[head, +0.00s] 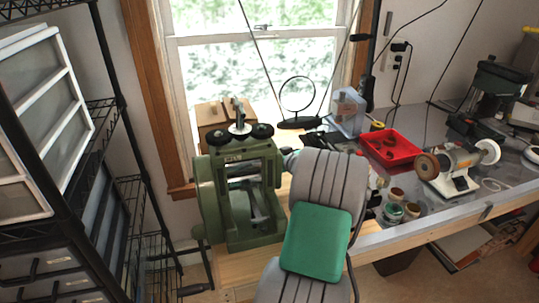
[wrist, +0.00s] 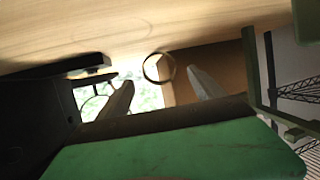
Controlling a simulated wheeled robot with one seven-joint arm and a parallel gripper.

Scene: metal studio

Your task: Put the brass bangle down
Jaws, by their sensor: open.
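The brass bangle (wrist: 159,68) is a thin, dark golden ring in the wrist view. It shows nearly round, face-on, against the pale wooden bench top (wrist: 110,28), which fills the upper part of that view. I cannot tell whether it touches the wood. My gripper (wrist: 163,88) is open, its two grey fingers apart, with the bangle seen between and just beyond their tips. Neither finger visibly touches it. In the head view my grey and green arm hides the gripper, and I cannot make out the bangle there.
A green machine (head: 240,190) stands left of my arm, with a wooden box (head: 212,113) behind it. Right of my arm are small jars (head: 393,212), a red tray (head: 390,147) and a bench grinder (head: 450,170). A black ring on a stand (head: 298,95) is by the window.

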